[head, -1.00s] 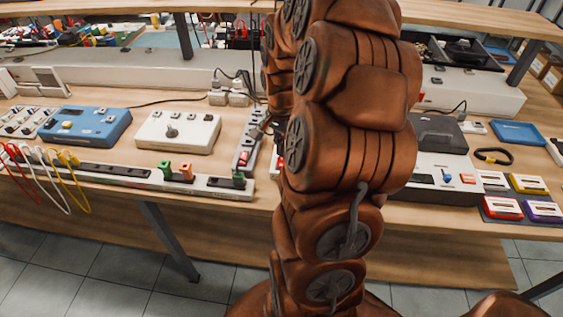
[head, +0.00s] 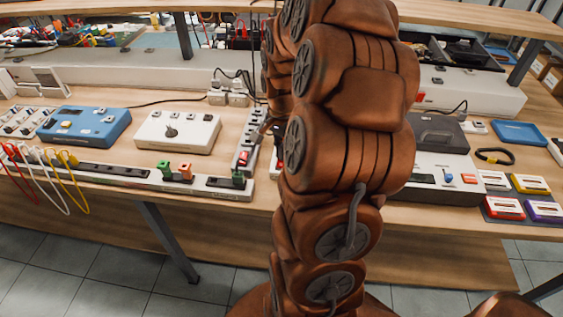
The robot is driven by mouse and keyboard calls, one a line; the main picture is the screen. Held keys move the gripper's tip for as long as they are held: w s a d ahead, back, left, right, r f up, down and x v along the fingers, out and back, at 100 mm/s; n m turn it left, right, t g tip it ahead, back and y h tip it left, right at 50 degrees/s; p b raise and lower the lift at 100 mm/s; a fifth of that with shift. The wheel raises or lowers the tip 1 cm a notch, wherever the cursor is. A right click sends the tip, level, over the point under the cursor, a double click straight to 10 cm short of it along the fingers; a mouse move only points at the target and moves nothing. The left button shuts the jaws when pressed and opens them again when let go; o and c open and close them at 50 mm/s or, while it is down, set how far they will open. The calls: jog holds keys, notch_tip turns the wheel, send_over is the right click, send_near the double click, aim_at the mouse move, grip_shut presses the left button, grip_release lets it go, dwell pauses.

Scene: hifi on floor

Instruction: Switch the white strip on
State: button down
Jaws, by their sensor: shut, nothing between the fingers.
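A narrow pale strip (head: 245,152) with a red switch near its front end lies on the bench just left of my arm. A second pale strip (head: 278,163), also with red on it, is mostly hidden behind my arm. I cannot tell which of them is the white strip, nor how their switches are set. My gripper (head: 266,127) shows only as a small dark tip beside my arm, above the far part of these strips. It is shut and empty; whether it touches a strip is not visible.
A long white socket strip (head: 130,175) with green and orange plugs runs along the bench's front edge. A white box (head: 178,132) and a blue box (head: 85,125) stand at left. A grey device (head: 437,165) and coloured modules (head: 503,207) are at right.

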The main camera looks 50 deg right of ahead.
jog(key=shift+f, duration=0.35)
jog(key=shift+r, duration=3.55)
jog(key=s+a+r+n+p, duration=0.1)
jog(key=s+a+r+n, duration=0.2)
jog(key=a, duration=0.6)
jog(key=s+a+n, duration=0.2)
jog(key=a+n, duration=0.4)
jog(key=a, duration=0.3)
jog(key=s+a+n+g+p, duration=0.1)
jog(key=s+a+n, duration=0.7)
jog(key=s, duration=0.4)
jog(key=shift+a+g, duration=0.4)
jog(key=shift+a, duration=0.35)
